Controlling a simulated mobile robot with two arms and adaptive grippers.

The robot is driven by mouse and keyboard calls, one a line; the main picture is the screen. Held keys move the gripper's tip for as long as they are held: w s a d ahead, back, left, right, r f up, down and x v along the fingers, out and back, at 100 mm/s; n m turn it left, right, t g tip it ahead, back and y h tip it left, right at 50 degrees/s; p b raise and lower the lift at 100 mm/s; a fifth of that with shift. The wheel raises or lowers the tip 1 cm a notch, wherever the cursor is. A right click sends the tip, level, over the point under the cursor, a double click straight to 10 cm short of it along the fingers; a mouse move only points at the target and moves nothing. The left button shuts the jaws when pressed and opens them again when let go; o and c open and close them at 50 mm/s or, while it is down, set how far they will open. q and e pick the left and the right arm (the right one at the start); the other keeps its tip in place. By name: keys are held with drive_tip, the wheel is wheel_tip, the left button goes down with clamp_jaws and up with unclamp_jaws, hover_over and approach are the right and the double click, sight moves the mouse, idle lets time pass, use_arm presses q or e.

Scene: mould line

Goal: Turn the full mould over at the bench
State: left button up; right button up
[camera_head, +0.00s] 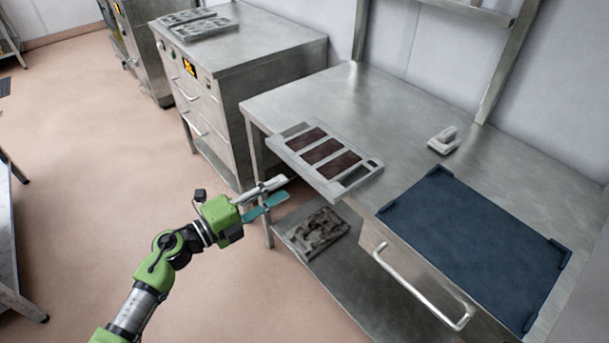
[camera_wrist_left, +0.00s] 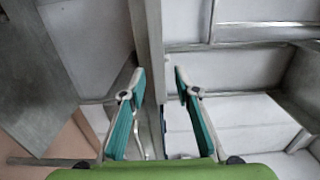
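The full mould (camera_head: 350,184) is a grey frame with three dark brown filled sections, lying brown side up on the steel bench (camera_head: 375,95). Its near left side juts past the bench's front edge. My left gripper (camera_head: 279,190) is open and empty, in front of the mould's near left side, with a small gap in the head view. In the left wrist view its two teal-padded fingers (camera_wrist_left: 160,80) are apart; a grey bar shows behind the gap, and I cannot tell whether it is mould or bench. My right gripper is in neither view.
A brown-stained piece (camera_head: 318,232) rests on the lower shelf. A steel cabinet (camera_head: 285,65) stands left of the bench.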

sight(304, 175)
use_arm(q)
drive_tip(key=shift+b+x, duration=0.4)
drive_tip(key=shift+x, duration=3.55)
drive_tip(key=shift+c, duration=0.3)
clamp_jaws()
drive_tip(key=shift+w+r+p, duration=0.1)
drive_tip(key=shift+r+p, duration=1.1)
drive_tip(key=shift+f, duration=0.1)
